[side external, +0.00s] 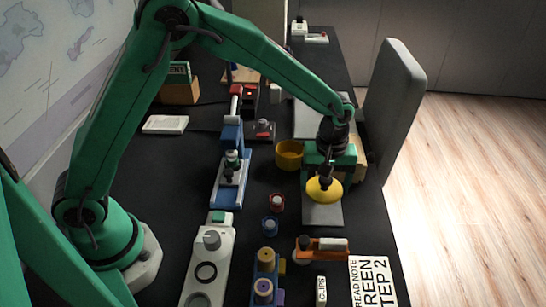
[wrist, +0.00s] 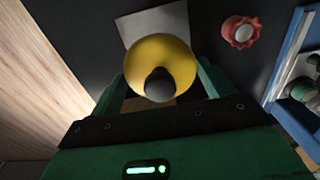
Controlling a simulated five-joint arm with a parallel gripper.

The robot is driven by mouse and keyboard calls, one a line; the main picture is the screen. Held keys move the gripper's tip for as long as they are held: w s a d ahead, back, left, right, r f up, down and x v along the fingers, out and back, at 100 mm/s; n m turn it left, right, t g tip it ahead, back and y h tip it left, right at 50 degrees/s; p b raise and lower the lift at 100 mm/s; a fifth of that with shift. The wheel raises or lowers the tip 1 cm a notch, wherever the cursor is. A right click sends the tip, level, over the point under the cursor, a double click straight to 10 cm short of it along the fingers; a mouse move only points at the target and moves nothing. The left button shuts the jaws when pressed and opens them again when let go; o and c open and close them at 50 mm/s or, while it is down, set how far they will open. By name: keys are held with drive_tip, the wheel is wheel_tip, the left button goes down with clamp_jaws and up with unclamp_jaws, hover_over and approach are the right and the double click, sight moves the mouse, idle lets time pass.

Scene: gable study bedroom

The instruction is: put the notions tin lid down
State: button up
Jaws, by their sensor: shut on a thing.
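The yellow lid (side external: 324,193) is round with a dark knob. My gripper (side external: 325,176) is shut on it, with the lid hanging below the fingers. In the wrist view the lid (wrist: 160,55) sits between the green fingers, its dark knob (wrist: 160,84) toward me. The lid is over or just above a grey square mat (side external: 322,215); I cannot tell whether they touch.
A blue stand (side external: 228,185) is farther left. A grey upright panel (side external: 392,110) borders the right side.

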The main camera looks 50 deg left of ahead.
sight(325, 188)
drive_tip(key=shift+f, duration=2)
drive_tip(key=shift+f, duration=0.15)
drive_tip(key=o, duration=0.9)
wheel_tip(325, 188, up, 12)
drive_tip(key=shift+r, duration=0.2)
